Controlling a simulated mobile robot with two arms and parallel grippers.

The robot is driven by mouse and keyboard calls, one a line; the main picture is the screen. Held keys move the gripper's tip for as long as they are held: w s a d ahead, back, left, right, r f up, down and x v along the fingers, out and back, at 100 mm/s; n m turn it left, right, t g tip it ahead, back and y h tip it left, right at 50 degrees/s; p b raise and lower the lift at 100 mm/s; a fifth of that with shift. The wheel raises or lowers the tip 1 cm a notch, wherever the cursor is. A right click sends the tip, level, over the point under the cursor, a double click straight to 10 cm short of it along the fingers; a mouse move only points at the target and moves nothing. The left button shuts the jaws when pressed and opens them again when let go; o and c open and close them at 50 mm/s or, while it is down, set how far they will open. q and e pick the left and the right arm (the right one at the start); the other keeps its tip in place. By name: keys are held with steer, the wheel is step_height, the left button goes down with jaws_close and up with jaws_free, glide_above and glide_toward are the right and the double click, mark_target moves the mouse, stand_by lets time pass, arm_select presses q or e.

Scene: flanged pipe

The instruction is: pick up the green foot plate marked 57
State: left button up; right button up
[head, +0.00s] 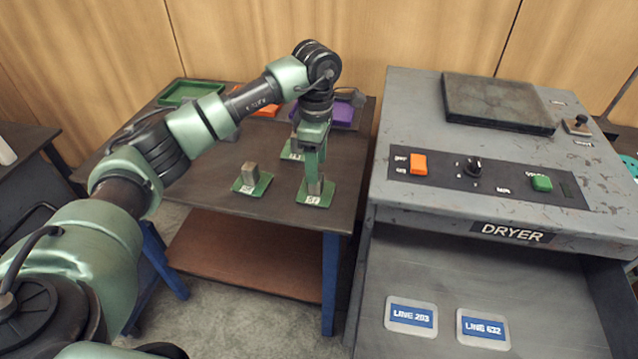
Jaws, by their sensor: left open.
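A green foot plate (327,194) with a white label that looks like 57 lies on the dark table near its front right corner. A grey post stands up from it. My left gripper (315,184) points straight down over this plate, its open fingers at the post. I cannot tell whether they touch it. A second green foot plate (262,186) with a grey block and a label too small to read lies to the left. A third green plate (286,155) lies behind, partly hidden by my gripper. My right gripper is out of view.
At the back of the table (215,195) stand a green tray (190,91), an orange tray (272,109) and a purple tray (343,115), partly behind my arm. A grey dryer (405,230) with buttons and a knob stands close on the right.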

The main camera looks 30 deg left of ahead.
mark_target(320, 195)
arm_select(q)
steer(key=shift+s+f+p, duration=0.2)
steer(key=shift+f+p, duration=0.2)
steer(key=shift+f, duration=0.55)
steer(key=f, duration=0.2)
steer(key=shift+w+a+f+p, duration=0.1)
steer(key=shift+w+f+p, duration=0.1)
steer(key=shift+f+p, duration=0.2)
steer(key=shift+f, duration=0.55)
jaws_close()
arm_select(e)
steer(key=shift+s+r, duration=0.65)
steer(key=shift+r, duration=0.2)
arm_select(q)
steer(key=shift+w+r, duration=0.1)
steer(key=shift+r, duration=0.05)
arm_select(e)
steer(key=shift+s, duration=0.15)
